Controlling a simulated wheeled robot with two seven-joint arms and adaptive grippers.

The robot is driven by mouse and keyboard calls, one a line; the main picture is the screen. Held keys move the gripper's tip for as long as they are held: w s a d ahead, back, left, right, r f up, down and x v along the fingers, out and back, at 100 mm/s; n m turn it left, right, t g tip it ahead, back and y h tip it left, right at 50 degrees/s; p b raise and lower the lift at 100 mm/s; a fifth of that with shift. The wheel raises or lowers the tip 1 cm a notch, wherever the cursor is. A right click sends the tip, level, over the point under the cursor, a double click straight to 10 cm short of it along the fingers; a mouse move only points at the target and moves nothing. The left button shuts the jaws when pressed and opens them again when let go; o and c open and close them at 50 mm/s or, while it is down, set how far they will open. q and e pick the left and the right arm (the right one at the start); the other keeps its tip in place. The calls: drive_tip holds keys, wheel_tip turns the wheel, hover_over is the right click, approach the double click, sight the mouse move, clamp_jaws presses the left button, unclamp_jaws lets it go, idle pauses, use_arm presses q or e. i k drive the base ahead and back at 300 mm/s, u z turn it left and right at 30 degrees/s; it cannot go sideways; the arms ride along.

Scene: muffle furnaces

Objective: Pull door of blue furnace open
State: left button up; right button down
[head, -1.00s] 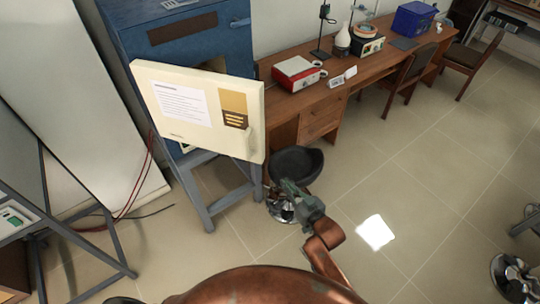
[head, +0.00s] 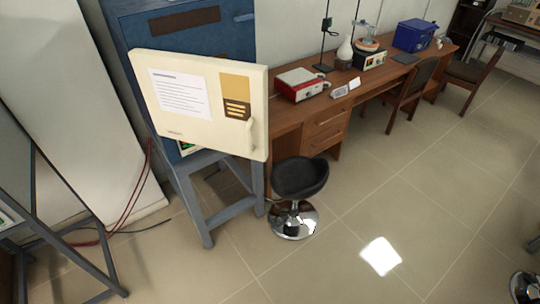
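The blue furnace (head: 190,45) stands on a blue-grey metal stand at the left of the head view. Its cream door (head: 190,80) carries a white text sheet and a yellow-and-brown label. The door's pale handle (head: 250,133) is near its right edge. The door hides most of the furnace front, and I cannot tell clearly how far it stands from the body. A small green-lit panel (head: 187,148) shows just under the door. Neither gripper is in view.
A black stool (head: 300,177) with a chrome base stands right of the furnace stand (head: 206,205). A wooden desk (head: 325,105) with instruments runs along the wall. Red cables (head: 135,190) and a metal frame (head: 70,225) are at left. The floor at centre right is clear.

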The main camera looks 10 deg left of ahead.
sight(220, 105)
drive_tip(key=z, duration=0.5)
drive_tip(key=i, duration=0.85)
drive_tip(key=u, duration=0.35)
